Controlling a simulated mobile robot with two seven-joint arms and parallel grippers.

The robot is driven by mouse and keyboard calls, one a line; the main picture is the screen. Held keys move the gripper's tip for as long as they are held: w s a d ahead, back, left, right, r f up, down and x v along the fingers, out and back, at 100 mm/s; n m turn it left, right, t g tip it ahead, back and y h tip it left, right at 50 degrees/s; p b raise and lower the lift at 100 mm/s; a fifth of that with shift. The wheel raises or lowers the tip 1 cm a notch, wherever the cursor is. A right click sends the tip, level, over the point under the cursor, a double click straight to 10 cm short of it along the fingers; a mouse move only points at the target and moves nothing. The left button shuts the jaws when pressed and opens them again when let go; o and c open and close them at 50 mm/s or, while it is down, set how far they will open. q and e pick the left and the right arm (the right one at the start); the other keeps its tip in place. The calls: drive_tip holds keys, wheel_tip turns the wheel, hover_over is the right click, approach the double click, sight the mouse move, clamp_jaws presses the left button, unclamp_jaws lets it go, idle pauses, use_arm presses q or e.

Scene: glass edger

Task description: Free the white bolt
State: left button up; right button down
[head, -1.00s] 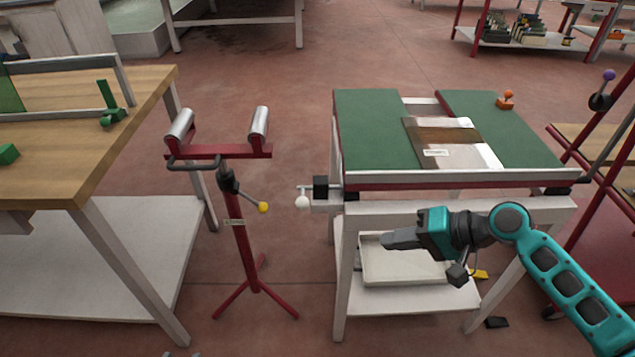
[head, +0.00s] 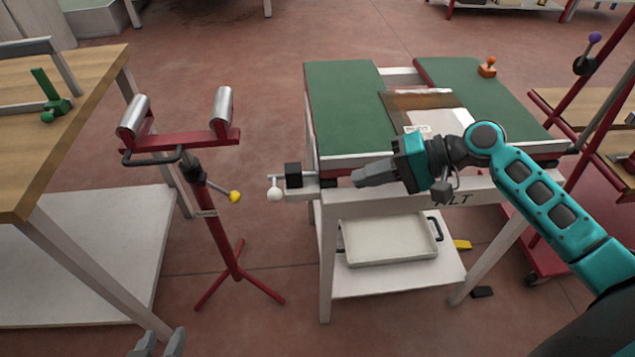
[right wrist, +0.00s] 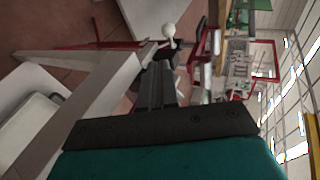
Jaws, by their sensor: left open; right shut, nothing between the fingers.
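The white bolt shows as a white ball knob (head: 275,194) on a short stem, at the left end of the bar under the green-topped machine table (head: 342,110). A black block (head: 293,175) sits just right of it. My right gripper (head: 356,181) is shut and empty, pointing left in front of the table's front rail, to the right of the knob and apart from it. The right wrist view shows the white knob (right wrist: 168,30) beyond the fingers (right wrist: 160,82). My left gripper (head: 160,345) shows only its open fingertips at the bottom left.
A red roller stand (head: 219,225) with a yellow knob (head: 235,197) stands left of the white knob, with a narrow gap between. A wooden bench (head: 60,130) is at far left. A white tray (head: 390,240) lies on the lower shelf. An orange knob (head: 488,67) is on the tabletop.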

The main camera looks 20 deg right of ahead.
drive_tip(key=b, duration=0.1)
approach(277, 195)
drive_tip(key=w+a+f, duration=0.1)
drive_tip(key=f, duration=0.1)
drive_tip(key=w+a+f, duration=0.1)
drive_tip(key=a, duration=0.1)
drive_tip(key=shift+w+a+f, duration=0.25)
drive_tip(key=shift+w+f, duration=0.1)
drive_tip(key=shift+w, duration=0.05)
use_arm(q)
drive_tip(key=shift+w+d+f, duration=0.2)
drive_tip(key=shift+d+f, duration=0.05)
drive_tip(key=shift+d, duration=0.05)
use_arm(e)
drive_tip(key=shift+w+a+f, duration=0.1)
drive_tip(key=shift+w+a, duration=0.05)
drive_tip(key=shift+a, duration=0.15)
use_arm(q)
drive_tip(key=shift+r, duration=0.1)
